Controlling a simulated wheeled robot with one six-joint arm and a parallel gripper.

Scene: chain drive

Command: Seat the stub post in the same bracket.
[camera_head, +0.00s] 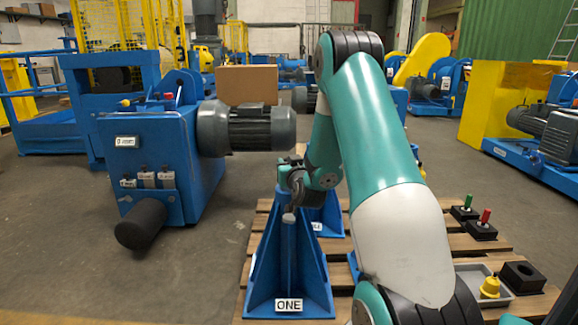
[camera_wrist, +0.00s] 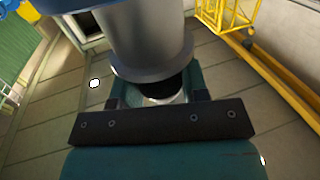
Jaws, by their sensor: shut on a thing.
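A blue bracket labelled ONE (camera_head: 289,270) stands on the wooden pallet in the head view. A second blue bracket (camera_head: 328,218) stands behind it, its label partly hidden. My gripper (camera_head: 295,185) is at the top of bracket ONE. It also shows in the wrist view (camera_wrist: 156,98), shut on a grey metal cylinder with a flange (camera_wrist: 145,45), which I take to be the stub post. In the head view a small grey end (camera_head: 289,216) shows below the gripper at the bracket's top. I cannot tell whether it is inside the bracket or only above it.
My arm covers the middle of the pallet. At its right are a black block with a green peg (camera_head: 466,207), one with a red peg (camera_head: 484,225), a black block with a hole (camera_head: 523,275) and a tray (camera_head: 503,298) holding a yellow piece. A blue motor machine (camera_head: 150,165) stands left.

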